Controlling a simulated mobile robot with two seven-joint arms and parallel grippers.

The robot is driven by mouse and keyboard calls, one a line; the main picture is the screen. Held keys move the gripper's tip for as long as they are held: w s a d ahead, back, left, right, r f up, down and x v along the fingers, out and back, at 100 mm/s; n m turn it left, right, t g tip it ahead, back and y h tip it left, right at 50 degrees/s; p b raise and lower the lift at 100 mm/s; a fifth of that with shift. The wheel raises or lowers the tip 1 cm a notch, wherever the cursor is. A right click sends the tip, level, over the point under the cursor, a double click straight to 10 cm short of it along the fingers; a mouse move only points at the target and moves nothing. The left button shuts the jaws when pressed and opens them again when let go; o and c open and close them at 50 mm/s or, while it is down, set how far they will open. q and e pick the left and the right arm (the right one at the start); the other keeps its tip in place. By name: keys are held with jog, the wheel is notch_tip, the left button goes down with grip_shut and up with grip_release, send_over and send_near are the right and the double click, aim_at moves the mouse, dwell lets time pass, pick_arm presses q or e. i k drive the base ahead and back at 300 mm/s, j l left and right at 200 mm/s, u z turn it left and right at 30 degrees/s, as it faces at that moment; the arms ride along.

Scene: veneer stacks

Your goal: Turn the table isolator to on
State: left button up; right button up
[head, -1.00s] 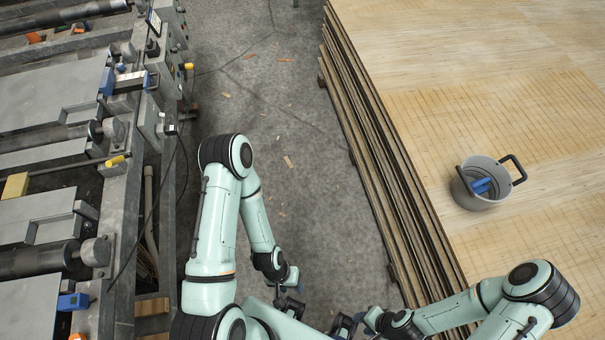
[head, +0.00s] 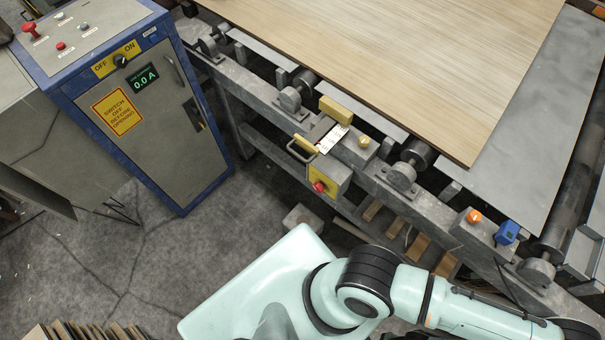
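A grey and blue control cabinet (head: 165,125) stands at the left. I cannot tell which way the knob points. The display (head: 145,78) reads 0.0 A. A yellow box with a red knob (head: 319,187) sits on the roller table's front frame; its setting is too small to read. I cannot tell from labels which of the two is the table isolator. Neither of my grippers is in view.
The roller table (head: 430,210) carries a large veneer sheet (head: 400,60). An orange button (head: 474,216) and blue sensor (head: 507,232) sit on its frame. The concrete floor (head: 165,250) before the cabinet is mostly clear. My arm crosses the lower right.

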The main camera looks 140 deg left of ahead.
aim_at(318, 187)
jog(key=u, duration=4.4)
